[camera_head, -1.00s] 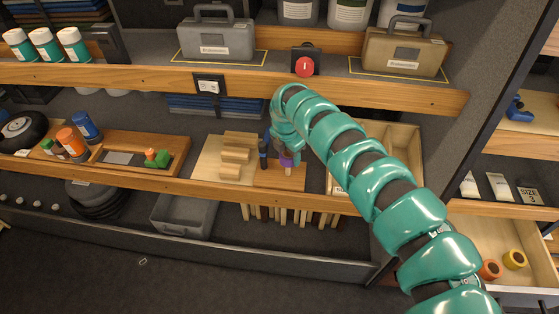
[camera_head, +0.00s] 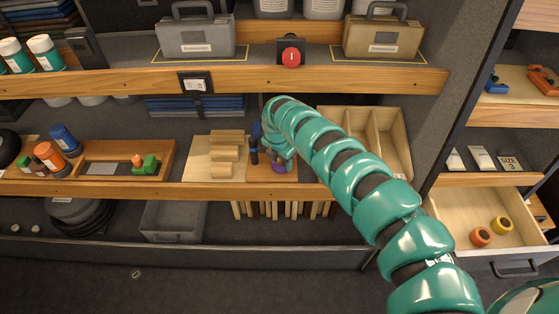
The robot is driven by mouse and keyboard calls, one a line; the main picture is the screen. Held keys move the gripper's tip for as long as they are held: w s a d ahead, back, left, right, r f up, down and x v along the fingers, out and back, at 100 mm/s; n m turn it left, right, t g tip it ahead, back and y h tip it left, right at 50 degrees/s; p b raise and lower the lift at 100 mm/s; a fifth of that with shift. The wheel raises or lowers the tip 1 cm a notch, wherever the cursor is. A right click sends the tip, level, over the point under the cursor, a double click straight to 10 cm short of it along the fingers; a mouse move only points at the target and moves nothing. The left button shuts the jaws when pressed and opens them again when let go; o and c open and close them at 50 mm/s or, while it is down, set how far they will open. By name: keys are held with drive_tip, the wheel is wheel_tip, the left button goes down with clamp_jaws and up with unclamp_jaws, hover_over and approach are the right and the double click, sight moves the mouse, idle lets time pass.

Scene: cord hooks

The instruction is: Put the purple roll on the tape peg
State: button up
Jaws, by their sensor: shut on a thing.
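The purple roll (camera_head: 278,168) shows as a small patch at the end of my arm, low over the wooden board on the middle shelf. My gripper (camera_head: 268,158) points down there and is shut on it. The curled teal arm hides most of the gripper and part of the roll. A dark blue upright shape (camera_head: 254,150) is just left of the roll; I cannot tell whether it is a finger or a separate thing. I cannot pick out the tape peg. An orange roll (camera_head: 480,237) and a yellow roll (camera_head: 503,225) are in the open drawer at the right.
Stepped wooden blocks (camera_head: 224,155) stand left of my gripper. A divided wooden box (camera_head: 385,135) is to its right, partly behind my arm. The upper shelf edge (camera_head: 230,80) runs above. A grey bin (camera_head: 172,222) and the open drawer (camera_head: 490,210) are lower.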

drive_tip(key=o, duration=1)
drive_tip(key=shift+a, duration=0.2)
drive_tip(key=shift+d, duration=0.15)
drive_tip(key=shift+r+p, duration=0.25)
drive_tip(key=shift+p, duration=0.15)
drive_tip(key=shift+s+a+r+b, duration=0.1)
drive_tip(key=shift+r+b, duration=0.25)
drive_tip(key=shift+r, duration=0.85)
drive_tip(key=shift+s+a+r+b, duration=0.15)
drive_tip(key=shift+r+b, duration=0.2)
drive_tip(key=shift+r, duration=0.9)
drive_tip(key=shift+s+a+r+b, duration=0.1)
drive_tip(key=shift+r+b, duration=0.25)
drive_tip(key=shift+r, duration=0.85)
